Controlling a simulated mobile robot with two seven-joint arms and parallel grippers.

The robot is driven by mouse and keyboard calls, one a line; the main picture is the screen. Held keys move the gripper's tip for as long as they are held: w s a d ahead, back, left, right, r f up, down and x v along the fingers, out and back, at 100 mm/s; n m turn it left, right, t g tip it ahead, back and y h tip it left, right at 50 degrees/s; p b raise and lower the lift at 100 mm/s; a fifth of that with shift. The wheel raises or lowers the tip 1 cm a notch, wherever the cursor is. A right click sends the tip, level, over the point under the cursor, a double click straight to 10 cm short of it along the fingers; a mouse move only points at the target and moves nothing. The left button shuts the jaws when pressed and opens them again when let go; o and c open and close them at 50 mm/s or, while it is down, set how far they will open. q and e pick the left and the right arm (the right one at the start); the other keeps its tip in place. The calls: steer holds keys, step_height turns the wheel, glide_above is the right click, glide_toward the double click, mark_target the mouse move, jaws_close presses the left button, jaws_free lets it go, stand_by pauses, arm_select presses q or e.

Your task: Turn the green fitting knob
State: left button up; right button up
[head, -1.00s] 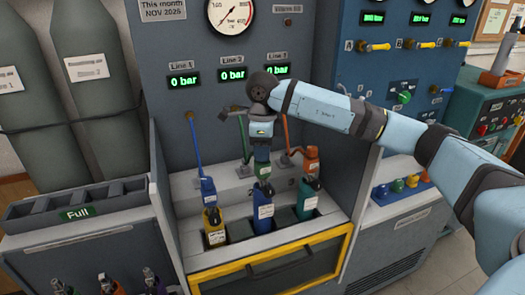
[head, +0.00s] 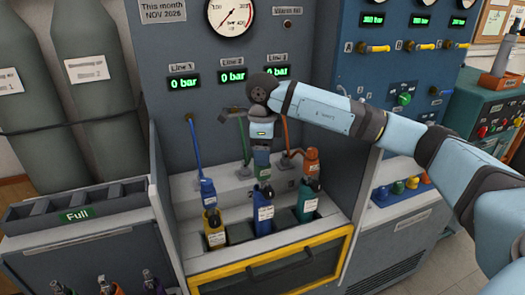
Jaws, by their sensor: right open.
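A green fitting (head: 262,165) stands on the ledge of the test bench at the middle line, behind a blue cylinder. A green hose (head: 244,138) runs beside it, to the left. My right gripper (head: 262,147) points down directly above the green fitting, with its jaws open. The wrist and jaws cover the top of the fitting, so I cannot tell whether the fingers touch or straddle its knob. My left gripper is not in view.
Blue (head: 208,192) and orange (head: 311,163) fittings stand to either side. Yellow (head: 215,232), blue (head: 264,212) and teal (head: 307,205) cylinders sit in the front slots. Line displays (head: 232,76) read 0 bar. A green knob (head: 404,99) is on the blue panel.

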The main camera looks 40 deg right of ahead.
step_height(320, 180, up, 14)
steer(key=shift+f, duration=0.15)
stand_by(0.6)
steer(key=shift+f, duration=0.1)
